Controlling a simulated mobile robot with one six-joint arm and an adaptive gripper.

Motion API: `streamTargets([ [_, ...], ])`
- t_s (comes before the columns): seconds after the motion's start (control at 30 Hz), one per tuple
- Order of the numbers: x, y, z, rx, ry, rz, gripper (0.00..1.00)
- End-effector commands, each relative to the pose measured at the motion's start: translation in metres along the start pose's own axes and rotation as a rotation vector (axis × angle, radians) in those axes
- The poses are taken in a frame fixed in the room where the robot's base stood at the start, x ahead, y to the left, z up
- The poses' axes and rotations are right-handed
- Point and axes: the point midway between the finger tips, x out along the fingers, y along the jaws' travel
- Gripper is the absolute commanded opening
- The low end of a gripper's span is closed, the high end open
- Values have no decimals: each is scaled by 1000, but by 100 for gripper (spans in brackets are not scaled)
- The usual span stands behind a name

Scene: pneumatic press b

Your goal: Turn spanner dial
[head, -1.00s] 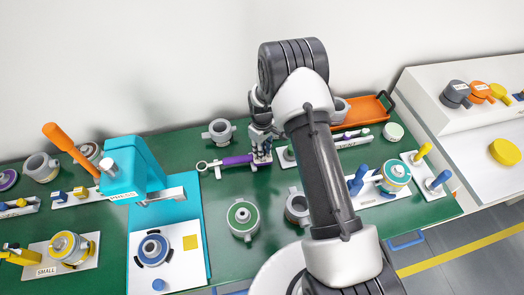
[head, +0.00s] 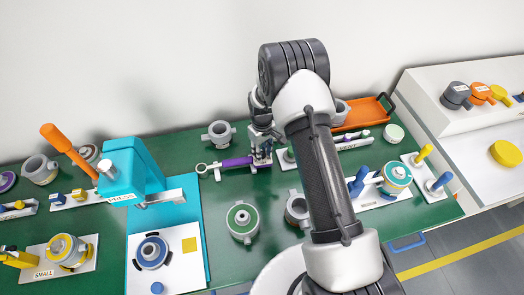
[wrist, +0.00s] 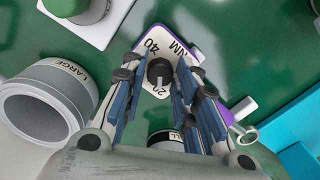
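The spanner lies on the green table, with a purple handle (head: 236,162) and a grey ring end (head: 202,167) pointing left in the head view. Its dial is a black round knob (wrist: 159,72) on a pale plate marked with NM, 40 and 20 in the wrist view. My gripper (wrist: 158,78) is over the dial, with one blue-grey finger on each side of the knob. The fingers look apart, with gaps between them and the knob. My gripper also shows at the right end of the spanner in the head view (head: 261,157), where it partly hides the dial end.
A grey ring part marked LARGE (wrist: 45,105) is left of my gripper in the wrist view. A turquoise press (head: 125,170) with an orange lever stands to the left. A green-topped part (head: 241,218) stands in front of the spanner. An orange tray (head: 366,113) is behind right.

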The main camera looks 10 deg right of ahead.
Motion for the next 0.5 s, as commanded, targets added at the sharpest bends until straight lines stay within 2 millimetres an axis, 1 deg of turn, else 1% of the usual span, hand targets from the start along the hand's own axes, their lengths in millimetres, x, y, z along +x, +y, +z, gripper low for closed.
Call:
streamTargets([
  [0.03,0,0,0,0,0,0,34],
  [0.2,0,0,0,0,0,0,44],
  [0.5,-1,0,0,-1,1,0,44],
])
